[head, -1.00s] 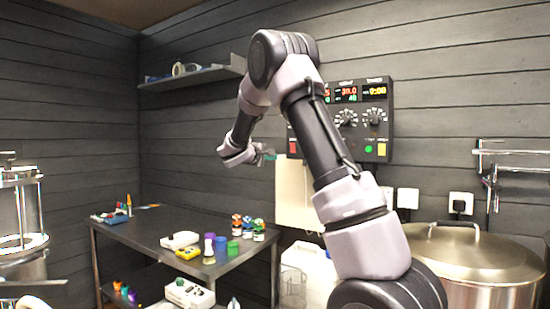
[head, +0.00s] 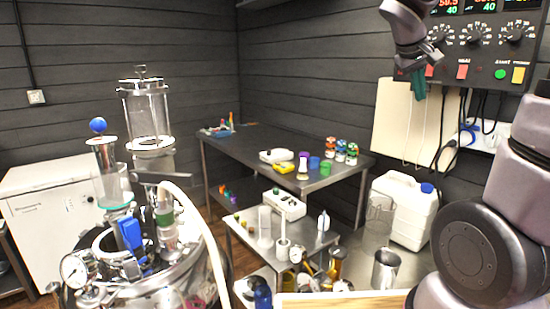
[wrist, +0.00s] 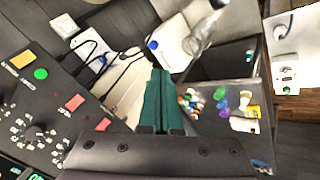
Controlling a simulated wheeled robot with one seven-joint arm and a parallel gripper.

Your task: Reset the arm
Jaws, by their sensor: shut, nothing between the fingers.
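My gripper (head: 419,84) hangs at the upper right of the head view, in front of the control panel and the top of the pale board. Its narrow teal fingers point down and are shut with nothing between them. In the wrist view the teal fingers (wrist: 158,102) lie side by side at the centre. My arm is raised along the right side of the head view; its middle links are out of the frame.
The control panel (head: 475,42) is behind and beside my gripper. A white jerrycan (head: 403,210) stands below. The dark table (head: 240,146) holds small bottles and cups. A steel vessel (head: 150,290) with glass columns fills the left front.

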